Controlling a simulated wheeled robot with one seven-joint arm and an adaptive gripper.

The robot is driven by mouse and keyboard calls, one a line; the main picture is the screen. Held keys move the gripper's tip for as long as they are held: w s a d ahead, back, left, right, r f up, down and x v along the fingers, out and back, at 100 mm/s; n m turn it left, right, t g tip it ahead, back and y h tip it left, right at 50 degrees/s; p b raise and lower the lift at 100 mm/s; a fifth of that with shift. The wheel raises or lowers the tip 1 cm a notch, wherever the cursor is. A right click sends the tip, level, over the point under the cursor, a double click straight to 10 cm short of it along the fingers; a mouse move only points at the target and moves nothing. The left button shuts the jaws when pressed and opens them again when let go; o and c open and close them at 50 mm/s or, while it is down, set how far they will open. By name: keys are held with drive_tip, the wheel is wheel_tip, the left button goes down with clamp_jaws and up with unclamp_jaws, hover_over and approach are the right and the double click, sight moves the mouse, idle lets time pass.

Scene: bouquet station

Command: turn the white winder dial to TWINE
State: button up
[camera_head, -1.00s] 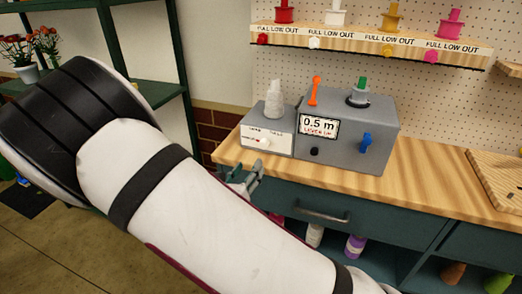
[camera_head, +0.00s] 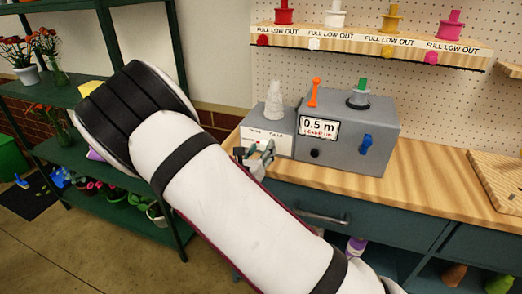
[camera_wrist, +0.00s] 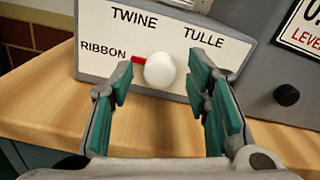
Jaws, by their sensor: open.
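The white winder dial (camera_wrist: 160,69) sits on the front of a light label panel in the wrist view. Its red pointer (camera_wrist: 139,59) points left, toward the word RIBBON. TWINE (camera_wrist: 134,17) is printed above the dial to the upper left and TULLE to the upper right. My gripper (camera_wrist: 162,82) is open, with its teal-padded fingers on either side of the dial and a gap to each side. I cannot tell whether the fingertips reach past the dial's face. In the head view, my gripper (camera_head: 256,153) is in front of the small winder box (camera_head: 269,128) and hides the dial.
A larger grey box (camera_head: 350,130) with a 0.5 m display, an orange lever and a blue knob stands to the right. A black knob (camera_wrist: 287,95) is right of my gripper. Green shelves with plants (camera_head: 125,150) stand at left. The wooden counter (camera_head: 420,185) is partly clear.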

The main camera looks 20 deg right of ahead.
clamp_jaws()
drive_tip(key=shift+m, duration=0.4)
drive_tip(key=m+p, duration=0.1)
drive_tip(key=m, duration=0.3)
drive_tip(key=shift+m, duration=0.4)
drive_tip(key=m, duration=0.6)
unclamp_jaws()
